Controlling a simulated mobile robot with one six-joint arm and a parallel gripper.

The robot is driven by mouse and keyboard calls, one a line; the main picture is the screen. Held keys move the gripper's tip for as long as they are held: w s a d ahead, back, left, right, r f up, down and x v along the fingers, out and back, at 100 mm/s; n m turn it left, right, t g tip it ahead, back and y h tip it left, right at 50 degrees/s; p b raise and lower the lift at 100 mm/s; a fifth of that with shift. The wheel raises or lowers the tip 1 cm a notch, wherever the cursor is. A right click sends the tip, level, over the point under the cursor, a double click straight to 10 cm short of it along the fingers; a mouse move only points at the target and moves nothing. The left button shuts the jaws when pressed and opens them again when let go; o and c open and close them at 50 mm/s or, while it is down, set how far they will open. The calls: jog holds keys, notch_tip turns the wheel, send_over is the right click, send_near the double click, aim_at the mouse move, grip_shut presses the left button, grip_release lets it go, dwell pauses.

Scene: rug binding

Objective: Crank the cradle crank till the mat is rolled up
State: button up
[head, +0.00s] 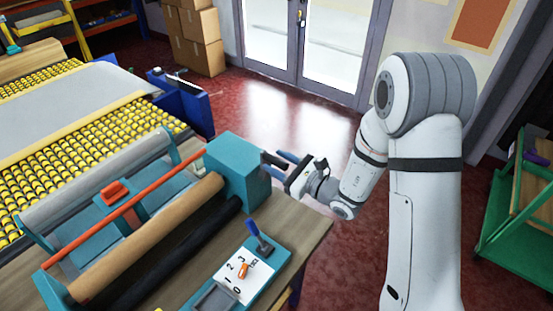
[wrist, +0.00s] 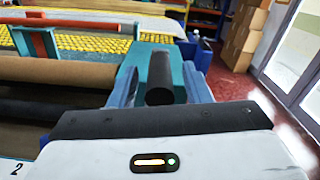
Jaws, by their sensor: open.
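The cradle (head: 120,225) is a teal frame on the bench holding a grey roll (head: 105,185), a brown roll (head: 150,240) and a black roll. A teal box (head: 238,170) stands at its right end. The crank's dark handle (head: 271,158) sticks out from that box; it also shows as a black cylinder in the wrist view (wrist: 160,80). My gripper (head: 280,165) is open, its blue fingers either side of the handle, with gaps visible in the wrist view. A grey mat (head: 70,110) with pale yellow edges lies flat on the yellow roller table. The crank arm is mostly hidden.
A teal panel (head: 238,282) with numbers, a blue lever (head: 260,240) and an orange pointer (head: 244,270) sits at the bench's front. A red-orange bar (head: 125,220) spans the cradle. A green cart (head: 515,225) stands right. Red floor beyond the bench is open.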

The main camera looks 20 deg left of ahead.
jog(key=shift+w+a, duration=0.15)
jog(key=shift+a, duration=0.1)
grip_shut()
dwell(0.3)
